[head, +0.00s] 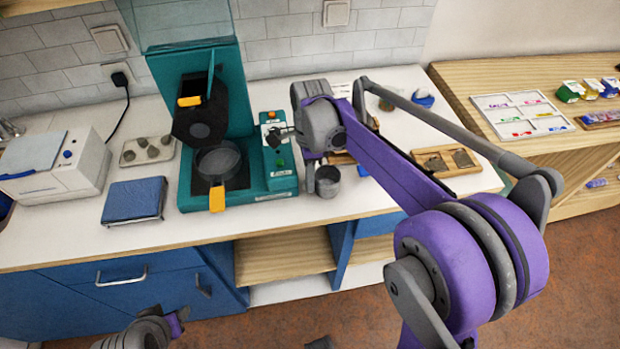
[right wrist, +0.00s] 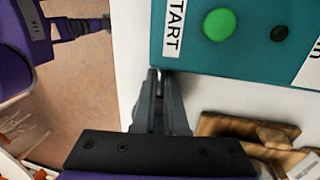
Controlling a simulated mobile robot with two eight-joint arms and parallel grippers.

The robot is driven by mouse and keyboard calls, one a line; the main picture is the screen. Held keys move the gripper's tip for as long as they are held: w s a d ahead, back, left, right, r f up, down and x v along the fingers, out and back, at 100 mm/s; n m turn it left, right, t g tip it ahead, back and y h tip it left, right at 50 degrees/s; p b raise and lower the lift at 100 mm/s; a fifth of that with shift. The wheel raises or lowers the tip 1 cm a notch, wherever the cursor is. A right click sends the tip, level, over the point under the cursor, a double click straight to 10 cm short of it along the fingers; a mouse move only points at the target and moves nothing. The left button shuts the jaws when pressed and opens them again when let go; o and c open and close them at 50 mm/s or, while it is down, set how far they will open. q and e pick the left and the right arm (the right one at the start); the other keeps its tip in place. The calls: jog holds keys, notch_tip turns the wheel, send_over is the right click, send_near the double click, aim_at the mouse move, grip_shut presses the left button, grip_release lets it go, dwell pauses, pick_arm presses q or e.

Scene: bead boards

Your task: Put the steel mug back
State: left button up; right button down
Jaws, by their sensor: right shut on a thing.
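The steel mug (head: 328,184) is a small grey cylinder just right of the teal machine (head: 282,179), near the front of the white worktop. My right gripper (head: 311,184) reaches down from above at the mug's left side, its hand partly hidden by my arm. In the right wrist view its two fingers (right wrist: 158,80) are close together with a thin grey thing between them, beside the machine's START label. The mug's body is hidden there. I cannot tell whether it touches the worktop. My left gripper (head: 177,322) shows only partly at the bottom left; its fingers are unclear.
The teal press has orange handles and its upper plate stands raised. A blue pad (head: 134,200), a tray of grey lumps (head: 130,160) and a white device (head: 58,170) stand left. A wooden tray (head: 432,154) lies right. An open shelf (head: 283,255) is below the worktop.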

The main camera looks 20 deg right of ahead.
jog(key=shift+f, duration=0.1)
jog(key=c, duration=1)
grip_release()
jog(key=shift+o, duration=0.2)
notch_tip(320, 180, up, 12)
jog(key=w, duration=0.2)
jog(key=s+a+f+n+t, duration=0.1)
jog(key=s+f+n+t, duration=0.2)
jog(key=s+f+n, duration=0.4)
jog(key=s+a+f+n+t+h, duration=0.1)
jog(key=s+f+n+t, duration=0.3)
jog(key=s+f+n, duration=0.3)
jog(key=shift+s+a+n+p, duration=0.3)
jog(key=shift+s+n+p, duration=0.15)
jog(key=shift+s+n, duration=2.55)
jog(key=shift+w+n, duration=0.5)
jog(key=shift+w, duration=0.05)
